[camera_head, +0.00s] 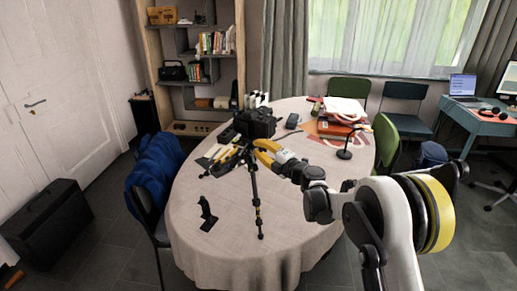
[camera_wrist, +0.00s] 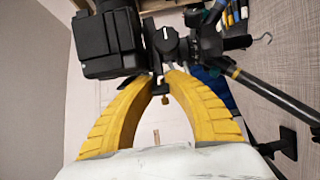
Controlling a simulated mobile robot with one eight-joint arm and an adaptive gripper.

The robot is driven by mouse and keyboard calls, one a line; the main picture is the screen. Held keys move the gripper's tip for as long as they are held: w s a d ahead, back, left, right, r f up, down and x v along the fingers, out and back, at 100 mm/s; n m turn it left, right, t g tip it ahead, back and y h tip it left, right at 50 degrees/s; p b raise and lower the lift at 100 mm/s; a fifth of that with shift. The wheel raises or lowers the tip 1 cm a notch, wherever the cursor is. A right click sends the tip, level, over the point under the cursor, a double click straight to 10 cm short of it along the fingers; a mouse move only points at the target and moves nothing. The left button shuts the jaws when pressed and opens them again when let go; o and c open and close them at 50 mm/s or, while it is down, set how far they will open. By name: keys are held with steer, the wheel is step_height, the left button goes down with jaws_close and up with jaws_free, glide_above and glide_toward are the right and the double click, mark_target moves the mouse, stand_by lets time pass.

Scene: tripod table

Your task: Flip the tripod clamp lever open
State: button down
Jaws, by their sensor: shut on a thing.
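The black tripod (camera_head: 255,192) stands on the round table with a black camera (camera_head: 257,123) on its head. In the wrist view the camera body (camera_wrist: 107,42) is at the upper left and the tripod head (camera_wrist: 165,42) is at the top middle. My gripper (camera_wrist: 163,80), with yellow fingers, reaches the tripod head from the right in the head view. Its fingertips close around a small dark clamp lever (camera_wrist: 160,88) with a brass-coloured end, just below the head. The fingers hide part of the lever, so its exact angle cannot be told.
The round table (camera_head: 200,245) has a black bracket-like object (camera_head: 208,214) at its front left. A stack of books (camera_head: 335,128) and a small black stand (camera_head: 345,150) are at the right. A tripod leg (camera_wrist: 280,95) slants across the wrist view's right side. The front tabletop is mostly clear.

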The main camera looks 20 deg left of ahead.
steer(key=shift+w+d+f+n+g+y, duration=0.1)
steer(key=shift+w+d+n+g+y, duration=0.1)
steer(key=shift+n+g+y, duration=0.35)
steer(key=shift+a+g, duration=0.1)
steer(key=shift+g, duration=0.15)
steer(key=c, duration=1.6)
jaws_free()
steer(key=v, duration=1.2)
